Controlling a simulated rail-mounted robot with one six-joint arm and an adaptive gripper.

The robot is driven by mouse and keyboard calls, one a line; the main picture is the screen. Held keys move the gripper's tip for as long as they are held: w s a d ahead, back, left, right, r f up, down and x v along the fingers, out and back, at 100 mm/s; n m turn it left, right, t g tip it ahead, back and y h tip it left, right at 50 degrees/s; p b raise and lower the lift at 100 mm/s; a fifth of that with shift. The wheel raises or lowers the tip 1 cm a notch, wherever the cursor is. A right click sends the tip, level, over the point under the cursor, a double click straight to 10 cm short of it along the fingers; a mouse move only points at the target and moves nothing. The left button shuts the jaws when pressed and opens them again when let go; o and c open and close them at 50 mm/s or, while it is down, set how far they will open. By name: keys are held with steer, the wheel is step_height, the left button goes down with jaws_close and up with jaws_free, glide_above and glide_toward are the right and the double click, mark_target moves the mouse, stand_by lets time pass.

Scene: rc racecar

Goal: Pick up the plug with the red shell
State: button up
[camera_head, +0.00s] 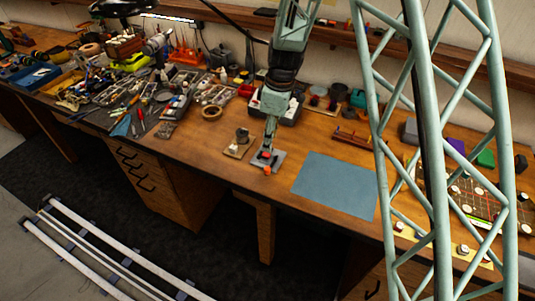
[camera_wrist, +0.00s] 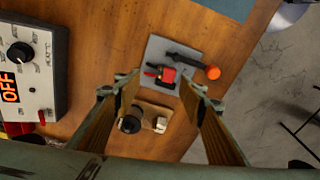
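The small red-shelled piece (camera_wrist: 168,74), which looks like the plug, sits on a grey plate (camera_wrist: 157,48) on the bench. In the head view my gripper (camera_head: 269,146) is above the grey plate (camera_head: 279,157); the red piece shows small there. Contact cannot be told.
A wooden block with a dark knob and white piece (camera_wrist: 146,118) is close to the plate. A control box reading OFF (camera_wrist: 28,65) stands left in the wrist view. A blue-grey mat (camera_head: 335,185) lies right of the plate; tools crowd the bench's left.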

steer(key=shift+f, duration=0.2)
stand_by(0.3)
steer(key=shift+a+f, duration=0.1)
steer(key=shift+f, duration=2.4)
steer(key=shift+c, duration=0.4)
steer(key=shift+c, duration=1.2)
steer(key=shift+r, duration=0.25)
steer(key=shift+r, duration=1.45)
steer(key=shift+s+r, duration=0.1)
steer(key=shift+r, duration=0.05)
steer(key=s+d+b, duration=0.1)
steer(key=s, duration=0.4)
steer(key=s+d+r, duration=0.1)
steer(key=s+d, duration=0.1)
steer(key=s, duration=0.3)
steer(key=s+d+b, duration=0.1)
steer(key=s, duration=0.4)
steer(key=shift+d+r+b, duration=0.2)
steer(key=shift+b, duration=0.15)
